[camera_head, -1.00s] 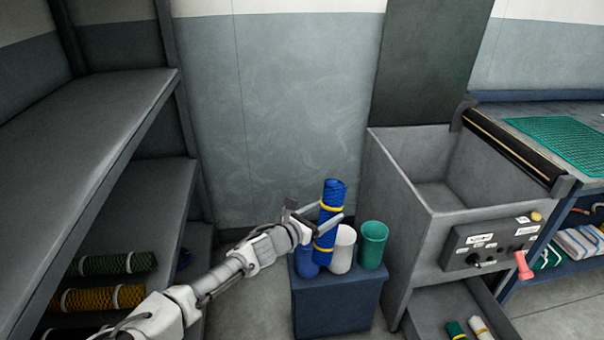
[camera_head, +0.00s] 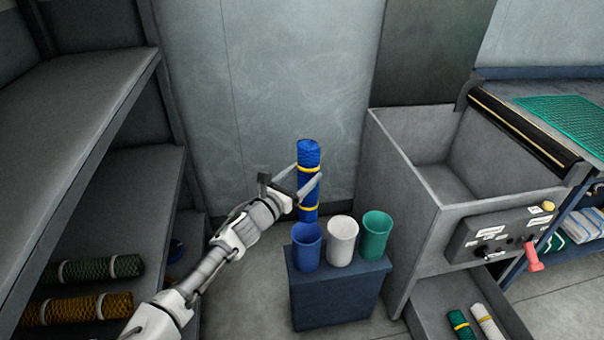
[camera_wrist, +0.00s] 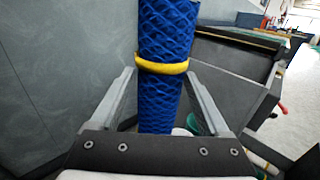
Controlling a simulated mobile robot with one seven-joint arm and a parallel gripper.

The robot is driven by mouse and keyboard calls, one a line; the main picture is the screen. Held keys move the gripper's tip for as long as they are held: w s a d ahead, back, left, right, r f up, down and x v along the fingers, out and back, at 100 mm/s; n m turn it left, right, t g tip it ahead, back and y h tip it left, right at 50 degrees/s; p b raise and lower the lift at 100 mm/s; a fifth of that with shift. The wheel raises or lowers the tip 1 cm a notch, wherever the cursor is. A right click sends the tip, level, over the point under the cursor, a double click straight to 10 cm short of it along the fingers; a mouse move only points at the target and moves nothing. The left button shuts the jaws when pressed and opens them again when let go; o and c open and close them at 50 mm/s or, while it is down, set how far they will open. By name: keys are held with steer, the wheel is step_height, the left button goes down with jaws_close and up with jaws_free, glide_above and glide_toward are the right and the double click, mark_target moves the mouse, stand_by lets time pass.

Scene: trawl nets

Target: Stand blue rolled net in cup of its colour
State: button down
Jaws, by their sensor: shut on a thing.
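The blue rolled net (camera_head: 308,160) with yellow bands stands nearly upright in my gripper (camera_head: 304,186), which is shut on its middle. In the wrist view the net (camera_wrist: 165,60) rises between the fingers (camera_wrist: 158,95), with a yellow band just above them. The blue cup (camera_head: 307,248) stands at the left end of a dark blue stand (camera_head: 338,300). The net's lower end shows just above or behind the cup's far rim. I cannot tell from this view whether it is over the opening or behind it. The cup's inside looks empty.
A white cup (camera_head: 342,240) and a green cup (camera_head: 375,237) stand to the right of the blue one. A grey sink unit (camera_head: 405,190) is right of the stand. Shelves (camera_head: 90,120) with green and yellow rolls are at left.

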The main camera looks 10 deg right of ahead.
steer(key=b, duration=0.5)
glide_above(302, 217)
steer(key=shift+f, duration=2.7)
steer(key=shift+w+f+b, duration=0.1)
steer(key=shift+f+b, duration=2.15)
steer(key=shift+f, duration=2.95)
steer(key=shift+c, duration=0.2)
jaws_free()
steer(key=shift+o, duration=0.2)
steer(key=shift+f, duration=0.1)
steer(key=p+v, duration=0.4)
steer(key=v, duration=1.3)
